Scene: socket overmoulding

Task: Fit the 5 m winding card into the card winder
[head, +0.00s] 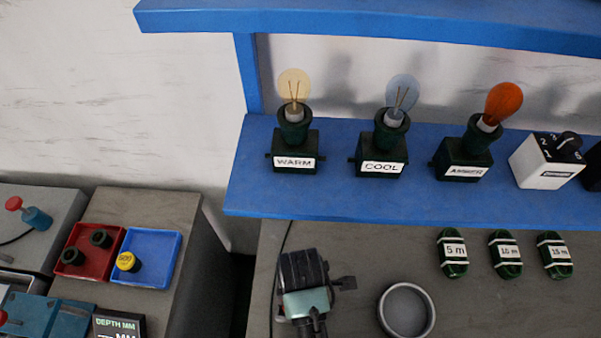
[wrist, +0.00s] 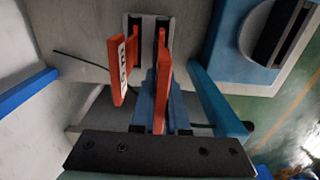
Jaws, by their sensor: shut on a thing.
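In the wrist view, an orange-red winding card (wrist: 162,90) reaches from my gripper (wrist: 160,108) toward a pale holder with black slots (wrist: 150,18). A white label with dark print shows on an orange plate (wrist: 122,70) at its left; the print is hard to read. My gripper is shut on the card. Orange parts overlap the black slots, but I cannot tell whether the card is seated in them or only in front. I take the slotted holder to be part of the card winder. Neither card nor gripper shows clearly in the head view.
A teal bar (wrist: 215,100) and a blue housing with a dark slot (wrist: 268,40) stand close on the right. In the head view, green coils labelled 5 m (head: 453,253), 10 m and 15 m lie on the bench, near a grey ring dish (head: 431,318).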

